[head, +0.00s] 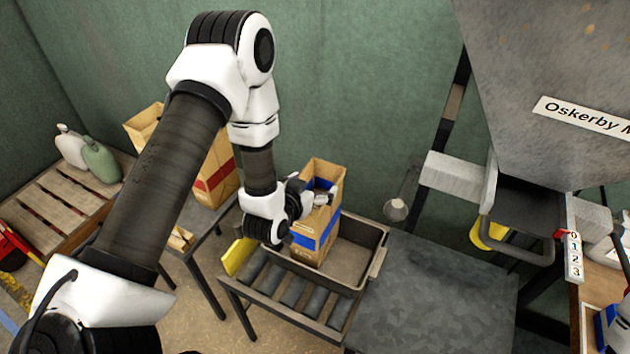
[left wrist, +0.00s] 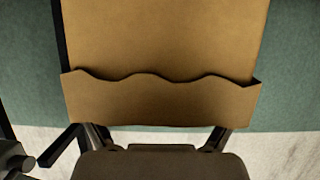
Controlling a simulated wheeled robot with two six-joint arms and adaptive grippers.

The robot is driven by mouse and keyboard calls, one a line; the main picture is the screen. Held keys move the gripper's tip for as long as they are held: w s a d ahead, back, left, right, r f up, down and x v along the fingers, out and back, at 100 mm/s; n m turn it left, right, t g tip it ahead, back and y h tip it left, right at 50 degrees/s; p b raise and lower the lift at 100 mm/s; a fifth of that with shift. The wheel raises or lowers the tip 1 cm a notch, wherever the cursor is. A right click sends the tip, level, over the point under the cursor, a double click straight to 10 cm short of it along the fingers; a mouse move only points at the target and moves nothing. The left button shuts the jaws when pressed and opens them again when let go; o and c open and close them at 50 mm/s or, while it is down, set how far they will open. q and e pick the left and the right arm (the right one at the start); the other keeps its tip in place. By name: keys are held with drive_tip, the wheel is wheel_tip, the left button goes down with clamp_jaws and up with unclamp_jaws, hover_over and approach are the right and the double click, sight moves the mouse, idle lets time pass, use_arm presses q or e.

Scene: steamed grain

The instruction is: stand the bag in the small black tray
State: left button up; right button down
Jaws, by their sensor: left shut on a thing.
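The bag (head: 326,222), brown paper with a blue band and an open top, is upright in the left part of the small black tray (head: 383,243). Whether its base rests on the tray floor I cannot tell. My left gripper (head: 322,199) is shut on the bag's upper part from the left side. In the left wrist view the bag's wavy open rim (left wrist: 165,100) fills the middle, with the gripper fingers just below it. My right gripper does not show.
The tray sits on a roller conveyor (head: 283,290). A grey metal table (head: 435,295) adjoins it at right, under a large hopper (head: 560,60). Another paper bag with a red band (head: 215,180) stands at left. Two jugs (head: 101,160) stand on a pallet.

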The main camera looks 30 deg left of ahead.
use_arm(q)
wheel_tip(320, 180, down, 4)
drive_tip(key=shift+r, duration=0.1)
drive_tip(key=o, duration=1.5)
drive_tip(key=shift+s, duration=0.1)
drive_tip(key=shift+c, duration=0.2)
drive_tip(key=shift+d, duration=0.1)
